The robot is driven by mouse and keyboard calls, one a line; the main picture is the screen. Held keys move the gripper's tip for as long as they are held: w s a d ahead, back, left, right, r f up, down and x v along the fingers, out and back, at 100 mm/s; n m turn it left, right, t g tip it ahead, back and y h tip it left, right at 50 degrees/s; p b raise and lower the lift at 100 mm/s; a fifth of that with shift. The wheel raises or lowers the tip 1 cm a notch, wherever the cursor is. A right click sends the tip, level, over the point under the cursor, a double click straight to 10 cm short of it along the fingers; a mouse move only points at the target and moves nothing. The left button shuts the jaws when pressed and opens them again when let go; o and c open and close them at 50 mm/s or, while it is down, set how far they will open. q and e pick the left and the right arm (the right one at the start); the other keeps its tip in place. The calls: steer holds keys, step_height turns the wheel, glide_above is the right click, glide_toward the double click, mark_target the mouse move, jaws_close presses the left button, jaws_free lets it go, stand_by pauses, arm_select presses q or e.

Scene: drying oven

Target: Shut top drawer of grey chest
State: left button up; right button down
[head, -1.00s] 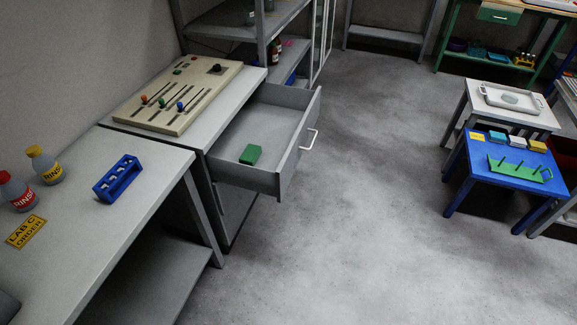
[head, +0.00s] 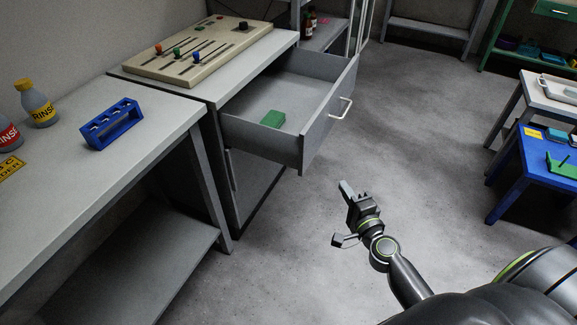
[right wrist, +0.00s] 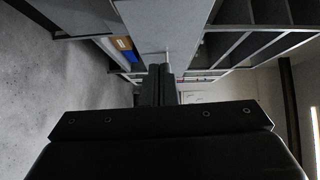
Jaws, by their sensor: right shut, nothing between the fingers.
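The grey chest (head: 262,190) stands beside the bench, and its top drawer (head: 318,128) is pulled well out, with a white bar handle (head: 341,109) on its front. A green block (head: 272,119) lies inside the drawer. My right gripper (head: 345,188) is in front of and below the drawer, apart from it, over the floor. It is shut and empty; its closed fingers (right wrist: 160,84) also show in the right wrist view. My left gripper is not in view.
A control panel with coloured sliders (head: 200,52) lies on the chest top. The bench at left holds a blue rack (head: 114,124) and rinse bottles (head: 37,103). A blue table (head: 535,172) stands at right. The floor between is clear.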

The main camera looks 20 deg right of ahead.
glide_toward(309, 149)
steer(key=w+d, duration=0.2)
steer(key=d, duration=0.1)
steer(key=w, duration=0.1)
steer(key=w+a, duration=0.1)
steer(key=w, duration=0.1)
steer(key=shift+a, duration=0.3)
steer(key=shift+w+a, duration=0.35)
steer(key=shift+w, duration=0.1)
